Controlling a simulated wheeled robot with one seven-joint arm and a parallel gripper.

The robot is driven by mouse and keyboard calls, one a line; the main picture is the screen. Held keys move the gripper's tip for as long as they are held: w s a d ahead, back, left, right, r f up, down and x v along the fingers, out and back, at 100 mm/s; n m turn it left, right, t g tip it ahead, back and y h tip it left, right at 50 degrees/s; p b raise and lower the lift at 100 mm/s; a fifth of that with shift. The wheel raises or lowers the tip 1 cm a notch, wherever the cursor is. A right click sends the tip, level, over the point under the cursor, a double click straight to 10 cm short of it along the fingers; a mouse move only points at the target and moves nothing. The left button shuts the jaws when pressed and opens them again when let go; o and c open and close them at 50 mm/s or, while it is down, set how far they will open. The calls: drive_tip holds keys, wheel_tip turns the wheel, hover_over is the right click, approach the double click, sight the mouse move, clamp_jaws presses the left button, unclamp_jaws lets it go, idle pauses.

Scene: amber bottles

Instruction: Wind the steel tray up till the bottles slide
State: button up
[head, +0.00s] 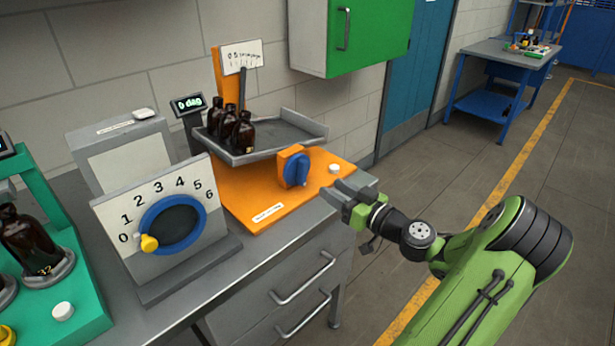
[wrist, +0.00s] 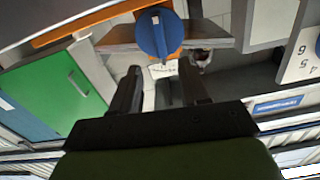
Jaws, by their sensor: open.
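The steel tray (head: 285,131) sits on an orange tilting stand (head: 240,200) on the bench and looks about level. Several amber bottles (head: 232,128) stand upright at its left end. A small display (head: 188,104) behind the tray reads "0 deg". A blue knob (head: 296,170) is on an orange block at the front of the stand; it also shows in the wrist view (wrist: 159,34). My gripper (head: 328,192) is open and empty, just right of and in front of the knob, apart from it. In the wrist view the knob lies beyond and between the fingers.
A grey panel with a blue ring dial (head: 172,224) and yellow pointer at 0 stands left of the stand. A green rack (head: 70,290) with amber bottles is at far left. A green cabinet (head: 350,35) hangs on the wall. Floor at right is clear.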

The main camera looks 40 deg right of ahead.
sight(305, 172)
drive_tip(key=w, duration=1)
drive_tip(key=shift+a, duration=0.15)
drive_tip(key=shift+s, duration=0.1)
drive_tip(key=shift+c, duration=0.2)
clamp_jaws()
